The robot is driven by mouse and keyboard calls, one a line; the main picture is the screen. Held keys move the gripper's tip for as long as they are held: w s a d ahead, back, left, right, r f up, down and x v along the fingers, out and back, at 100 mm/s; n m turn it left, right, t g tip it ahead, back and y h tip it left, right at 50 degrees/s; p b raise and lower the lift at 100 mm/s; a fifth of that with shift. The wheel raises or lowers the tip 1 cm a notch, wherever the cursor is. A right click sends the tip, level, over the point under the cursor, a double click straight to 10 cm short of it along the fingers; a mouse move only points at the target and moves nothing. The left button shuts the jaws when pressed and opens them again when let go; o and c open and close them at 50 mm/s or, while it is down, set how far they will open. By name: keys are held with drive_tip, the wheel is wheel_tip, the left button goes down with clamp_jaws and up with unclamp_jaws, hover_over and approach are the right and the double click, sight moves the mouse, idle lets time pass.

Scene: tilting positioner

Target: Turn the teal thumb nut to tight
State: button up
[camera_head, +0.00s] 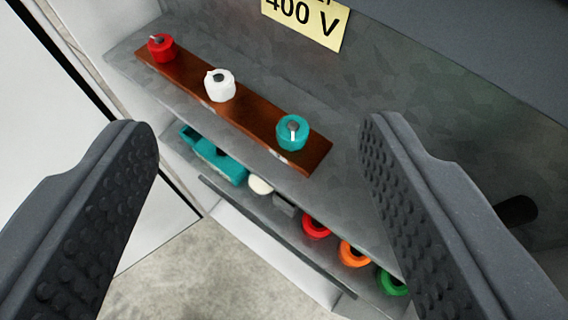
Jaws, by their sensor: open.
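The teal thumb nut (292,133) sits at the lower right end of a brown strip (250,121) on a grey metal panel. A dark stud shows at its centre, with a white mark on the nut's near side. A white nut (220,86) and a red nut (162,48) sit farther up the same strip. My gripper (262,140) is open, with its two dark, studded fingers wide apart at left and right. The teal nut shows between the fingers, nearer the right one. Nothing is between the fingertips that I can see them touching.
Below the strip, a lower ledge holds a teal piece (214,156), a white round piece (260,186) and red (317,225), orange (354,253) and green (392,283) rings. A yellow "400 V" label (306,20) is above. A black knob (517,210) sticks out at right.

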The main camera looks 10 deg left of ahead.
sight(300, 141)
drive_tip(key=w+d+f+n+g+y+b, duration=0.1)
drive_tip(key=w+d+f+n+y, duration=0.15)
drive_tip(key=f, duration=0.65)
drive_tip(key=w+d+f+n+g+y+b, duration=0.15)
drive_tip(key=w+d+f, duration=0.25)
drive_tip(key=f, duration=0.5)
drive_tip(key=shift+y, duration=0.3)
drive_tip(key=x, duration=1.3)
drive_tip(key=shift+w+a, duration=0.1)
drive_tip(key=shift+w, duration=0.25)
drive_tip(key=c, duration=1)
